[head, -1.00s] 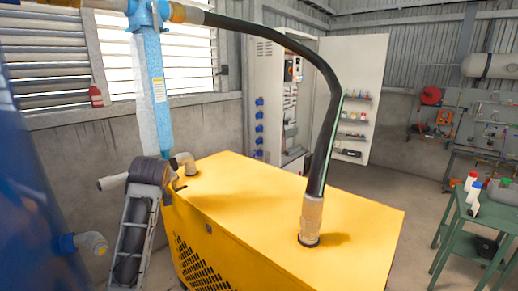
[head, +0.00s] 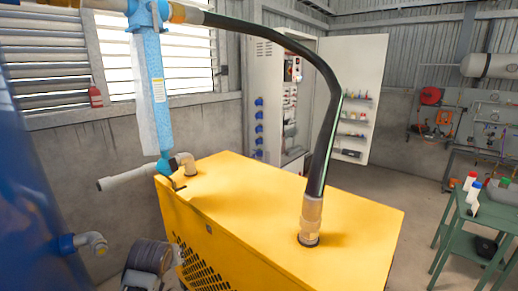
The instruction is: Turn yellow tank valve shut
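I cannot make out a yellow valve handle in the head view. A yellow box-shaped machine (head: 255,200) fills the middle, and a large blue tank (head: 30,190) stands at the left edge. A blue upright pipe (head: 156,100) ends in a blue fitting by the machine's far left corner, with a small dark lever-like part (head: 180,187) beside it. My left gripper (head: 150,258) is low at the lower left, in front of the machine's vented side, apart from the pipe fittings. Its fingers are not clear and I see nothing held. My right gripper is not in view.
A black hose (head: 327,110) arches down onto the machine's top. A grey elbow pipe (head: 92,242) sticks out from the blue tank near my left arm. A green table (head: 475,230) with bottles stands at right. Open floor lies between it and the machine.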

